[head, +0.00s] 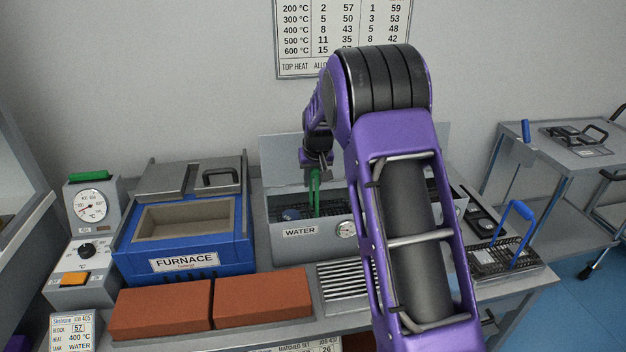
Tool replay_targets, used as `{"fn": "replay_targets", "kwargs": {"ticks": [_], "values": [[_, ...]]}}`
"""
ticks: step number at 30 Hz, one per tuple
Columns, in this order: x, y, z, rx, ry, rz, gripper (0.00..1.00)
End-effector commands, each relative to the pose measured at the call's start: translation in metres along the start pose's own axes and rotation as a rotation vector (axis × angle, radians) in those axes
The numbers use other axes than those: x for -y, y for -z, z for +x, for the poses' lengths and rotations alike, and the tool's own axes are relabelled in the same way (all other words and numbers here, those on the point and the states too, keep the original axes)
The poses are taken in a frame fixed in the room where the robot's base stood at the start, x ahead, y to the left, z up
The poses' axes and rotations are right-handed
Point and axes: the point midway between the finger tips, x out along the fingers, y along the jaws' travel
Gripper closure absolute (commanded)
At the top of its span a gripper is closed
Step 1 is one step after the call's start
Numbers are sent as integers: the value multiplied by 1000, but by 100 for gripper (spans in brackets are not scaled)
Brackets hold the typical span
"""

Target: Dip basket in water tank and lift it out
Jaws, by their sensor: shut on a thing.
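The water tank (292,250) is a grey metal box with a "WATER" label, its top open and a raised lid panel behind it. My gripper (316,166) is above the tank opening, pointing down and shut on the upper end of a green basket handle (315,195). The handle runs down into the tank. The basket body is low inside the tank, and I cannot tell how deep it sits in the water. A small blue thing (290,214) shows inside the tank at the left. My arm hides the tank's right part.
A blue furnace (185,245) stands left of the tank, with two red-brown bricks (262,297) in front. A basket with a blue handle (505,255) stands at the right on the bench. A slatted grate (345,285) lies before the tank. A side table (575,150) is further right.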

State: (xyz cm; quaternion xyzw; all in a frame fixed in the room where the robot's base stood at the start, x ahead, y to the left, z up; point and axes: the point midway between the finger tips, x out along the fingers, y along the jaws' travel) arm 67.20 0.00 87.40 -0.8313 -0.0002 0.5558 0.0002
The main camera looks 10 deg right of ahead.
Motion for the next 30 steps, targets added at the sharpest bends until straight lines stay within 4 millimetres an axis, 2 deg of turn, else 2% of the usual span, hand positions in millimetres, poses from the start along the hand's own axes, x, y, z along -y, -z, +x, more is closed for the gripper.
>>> {"fn": "replay_targets", "kwargs": {"ticks": [30], "values": [[0,38,-89,-6,0,1,100]]}}
